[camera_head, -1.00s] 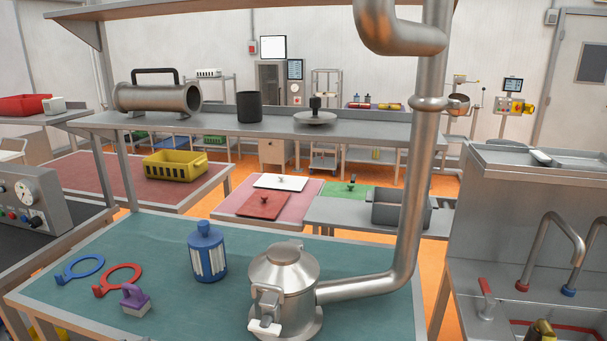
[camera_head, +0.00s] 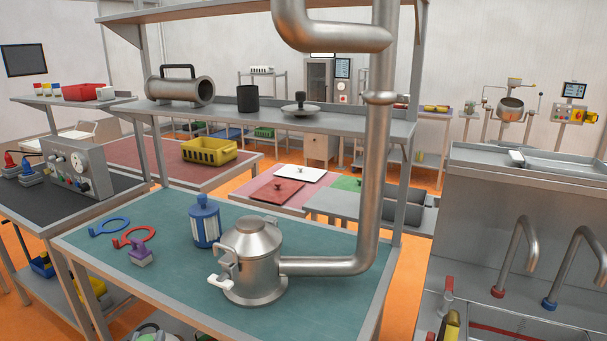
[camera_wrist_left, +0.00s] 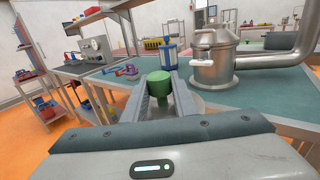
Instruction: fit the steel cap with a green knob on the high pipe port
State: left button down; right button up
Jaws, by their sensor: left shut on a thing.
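My left gripper (camera_wrist_left: 159,88) is shut on the green knob (camera_wrist_left: 158,77) of the steel cap (camera_wrist_left: 192,102) in the left wrist view. The fingers hide part of the cap's disc. In the head view, part of the cap (camera_head: 178,336) and my left gripper (camera_head: 152,335) show at the bottom edge, low in front of the teal table. The steel pipe (camera_head: 376,160) rises from the pot on the table to an upper elbow (camera_head: 330,36) at the top. I cannot see a port opening there. The cap is well apart from the pipe. My right gripper is not in view.
The teal table (camera_head: 320,290) holds the steel pot (camera_head: 254,262), a blue-and-white canister (camera_head: 205,222), blue and red rings and a purple-handled block. A shelf (camera_head: 225,119) spans behind the pipe. A sink unit stands at right. Orange floor shows between tables.

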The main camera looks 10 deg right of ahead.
pick_arm(q)
jog(key=shift+s+d, duration=0.15)
jog(key=shift+s, duration=0.15)
